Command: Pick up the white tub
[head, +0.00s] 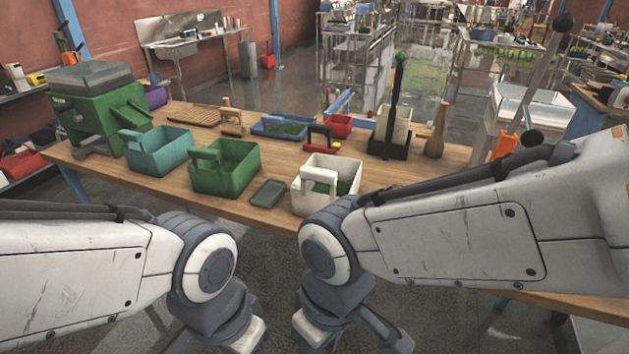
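The white tub (345,169) stands upright on the near edge of the wooden table, right of centre. It has a raised white handle on its near side, and something green shows inside. My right arm's wrist is in front of and below it in the picture, close to its lower right corner in view. My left arm's wrist is lower left of it, in front of the table. Both arms bend down and run out at the bottom edge, so the fingers of both grippers are out of the picture. Nothing visible touches the tub.
A green tub (225,177) and a small dark tray (269,193) are left of the white tub. A teal tub (156,158) and green machine (95,112) stand further left. A red-handled carrier (320,140), blue tray (283,127) and black stand (389,150) are behind.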

